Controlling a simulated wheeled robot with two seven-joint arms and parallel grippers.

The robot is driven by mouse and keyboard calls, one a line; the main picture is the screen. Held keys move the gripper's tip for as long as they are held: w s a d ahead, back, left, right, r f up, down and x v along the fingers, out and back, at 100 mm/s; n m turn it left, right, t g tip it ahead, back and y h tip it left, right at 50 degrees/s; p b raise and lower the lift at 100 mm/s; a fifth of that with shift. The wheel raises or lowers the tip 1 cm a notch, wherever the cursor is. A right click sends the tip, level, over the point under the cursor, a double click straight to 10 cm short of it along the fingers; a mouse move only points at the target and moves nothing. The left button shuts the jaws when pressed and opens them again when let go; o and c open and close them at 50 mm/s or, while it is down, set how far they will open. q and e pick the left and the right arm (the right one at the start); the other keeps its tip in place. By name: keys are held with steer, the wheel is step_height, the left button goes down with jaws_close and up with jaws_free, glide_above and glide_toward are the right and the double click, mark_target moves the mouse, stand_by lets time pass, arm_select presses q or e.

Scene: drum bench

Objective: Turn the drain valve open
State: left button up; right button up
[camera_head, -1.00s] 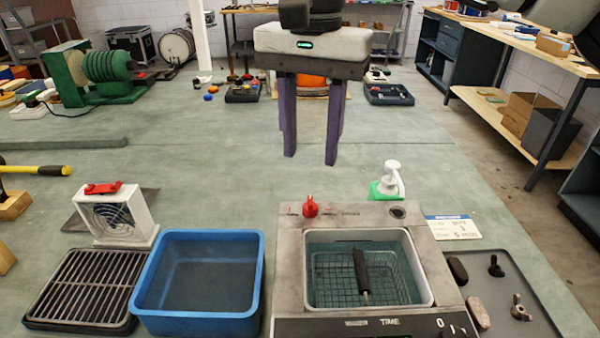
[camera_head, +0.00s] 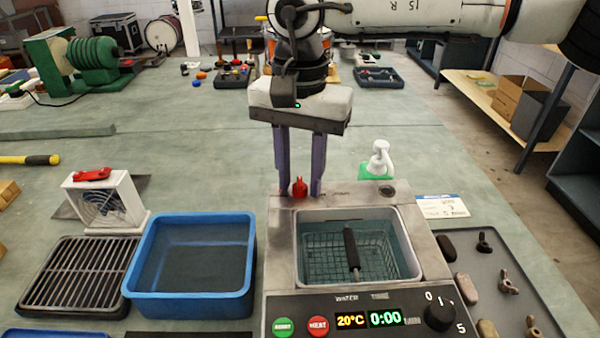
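The red valve knob (camera_head: 300,188), which I take as the drain valve, stands upright on the back rim of the grey metal washer (camera_head: 281,240). Its label is too small to read. My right gripper (camera_head: 299,193) points down at the knob, with one purple finger on each side of it in the picture. The fingers are apart, and gaps show between them and the knob. I cannot tell how far down they reach or whether they stand level with the knob in depth. My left gripper is not in view.
The washer's basin holds a wire basket (camera_head: 320,246) with a black handle. A white pump bottle (camera_head: 379,160) stands behind its right side. A blue tub (camera_head: 147,295), a black grate (camera_head: 75,275) and a small fan (camera_head: 103,203) are to the left. The bench behind is mostly clear.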

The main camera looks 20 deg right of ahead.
jaws_close()
